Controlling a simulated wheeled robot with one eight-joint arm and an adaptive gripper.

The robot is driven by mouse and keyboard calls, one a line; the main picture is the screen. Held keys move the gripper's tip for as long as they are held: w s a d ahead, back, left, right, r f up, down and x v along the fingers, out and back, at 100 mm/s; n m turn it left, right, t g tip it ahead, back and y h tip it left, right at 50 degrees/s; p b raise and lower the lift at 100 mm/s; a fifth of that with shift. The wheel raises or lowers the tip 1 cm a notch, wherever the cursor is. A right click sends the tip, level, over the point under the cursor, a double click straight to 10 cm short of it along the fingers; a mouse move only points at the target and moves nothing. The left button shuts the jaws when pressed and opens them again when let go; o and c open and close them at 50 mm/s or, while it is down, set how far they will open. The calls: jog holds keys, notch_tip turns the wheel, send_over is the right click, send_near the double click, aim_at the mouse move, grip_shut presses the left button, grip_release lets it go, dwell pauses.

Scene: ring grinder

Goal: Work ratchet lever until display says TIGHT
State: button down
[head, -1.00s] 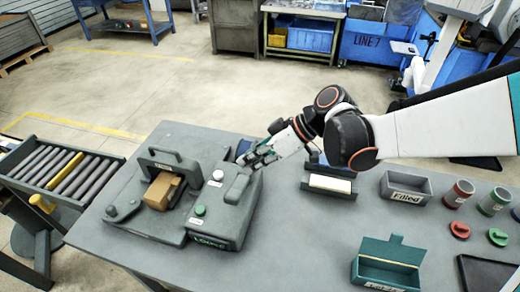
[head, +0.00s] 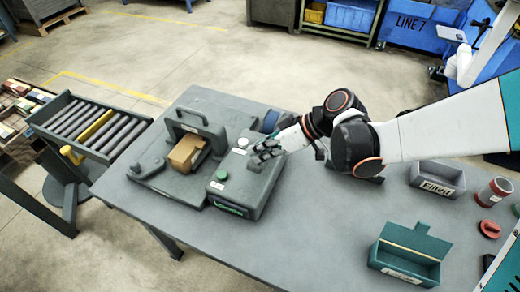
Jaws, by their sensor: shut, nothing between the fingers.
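The grey machine (head: 236,193) stands on the left part of the table. A green-lit display (head: 230,208) on its front appears to read LOOSE; the small text is blurred. The lever (head: 256,167) looks like a thick grey bar on the machine's right side, and my gripper partly hides it. My gripper (head: 264,155) is shut and empty, with its dark fingers at or just above the lever's upper end. I cannot tell whether they touch it.
A green button (head: 222,174) and a white button (head: 242,143) are on the machine's top. A roller conveyor (head: 96,128) stands to the left. An open teal box (head: 410,255), the Filled bin (head: 437,181) and a red-rimmed cup (head: 494,191) are at right. The table's middle front is clear.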

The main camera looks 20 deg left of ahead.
aim_at(256, 169)
jog(key=s+f+t+b, duration=0.1)
jog(key=s+f+n+b, duration=0.1)
jog(key=f, duration=0.1)
jog(key=shift+a+f+t+b, duration=0.1)
jog(key=shift+f+t+b, duration=0.05)
jog(key=shift+t+b, duration=0.2)
jog(key=shift+s+f+b, duration=0.15)
jog(key=shift+f+b, duration=0.2)
jog(key=shift+f, duration=0.1)
jog(key=shift+s, duration=0.1)
jog(key=shift+d+r, duration=0.2)
jog(key=shift+d, duration=0.05)
jog(key=d, duration=1.2)
jog(key=shift+d+r, duration=0.25)
jog(key=shift+r, duration=0.1)
jog(key=shift+s, duration=0.1)
dwell(0.9)
